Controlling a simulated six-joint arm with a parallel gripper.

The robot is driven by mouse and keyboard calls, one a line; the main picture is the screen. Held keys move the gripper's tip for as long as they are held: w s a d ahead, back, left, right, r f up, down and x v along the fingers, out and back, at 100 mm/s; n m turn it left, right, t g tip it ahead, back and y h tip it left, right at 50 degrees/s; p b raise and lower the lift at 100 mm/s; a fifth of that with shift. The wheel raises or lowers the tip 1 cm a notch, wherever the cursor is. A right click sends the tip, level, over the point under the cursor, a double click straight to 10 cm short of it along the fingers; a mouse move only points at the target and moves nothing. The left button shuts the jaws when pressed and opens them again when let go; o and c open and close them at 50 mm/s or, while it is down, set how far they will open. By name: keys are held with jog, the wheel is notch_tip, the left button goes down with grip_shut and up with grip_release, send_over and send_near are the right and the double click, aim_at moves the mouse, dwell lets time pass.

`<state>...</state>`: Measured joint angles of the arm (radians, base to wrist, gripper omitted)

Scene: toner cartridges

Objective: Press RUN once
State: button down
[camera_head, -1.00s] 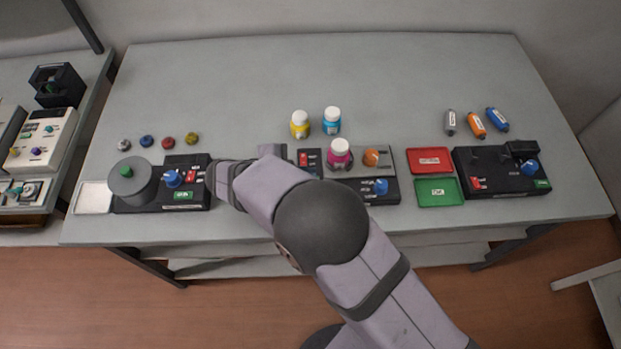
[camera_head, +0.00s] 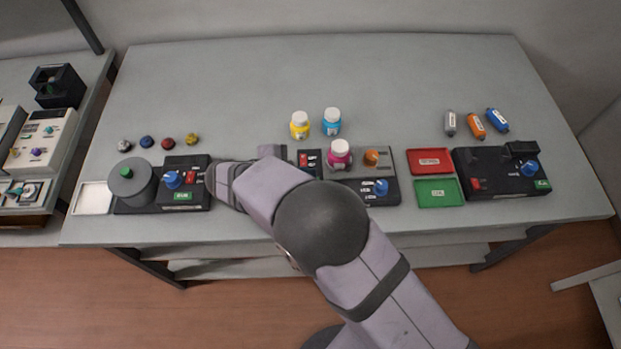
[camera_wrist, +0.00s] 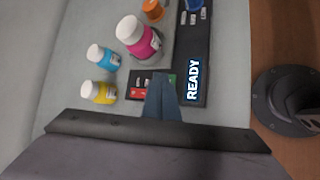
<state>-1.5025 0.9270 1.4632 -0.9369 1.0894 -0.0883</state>
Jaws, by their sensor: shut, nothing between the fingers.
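The middle black machine (camera_head: 391,192) carries a magenta-and-white bottle, an orange knob and a blue knob (camera_head: 381,187). In the wrist view its dark front strip (camera_wrist: 193,45) shows a display reading READY (camera_wrist: 193,79). A red switch (camera_wrist: 138,93) sits at the machine's near end. A small green patch (camera_wrist: 172,79), possibly a button, shows beside my fingertips and is partly hidden by them; I see no readable RUN label. My gripper (camera_wrist: 161,80) is shut and empty, its tips over the machine's end between the red switch and the display. Whether they touch is unclear. My arm hides this spot in the head view.
The magenta bottle (camera_wrist: 138,36), cyan bottle (camera_wrist: 103,57) and yellow bottle (camera_wrist: 98,91) stand near my fingers. Another machine (camera_head: 184,184) is at left, one (camera_head: 502,172) at right. Red (camera_head: 430,170) and green (camera_head: 450,200) trays lie between. The table's back is clear.

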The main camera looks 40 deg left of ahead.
jog(key=shift+f, duration=0.15)
dwell(0.7)
jog(key=shift+f+b, duration=0.3)
jog(key=shift+b, duration=0.1)
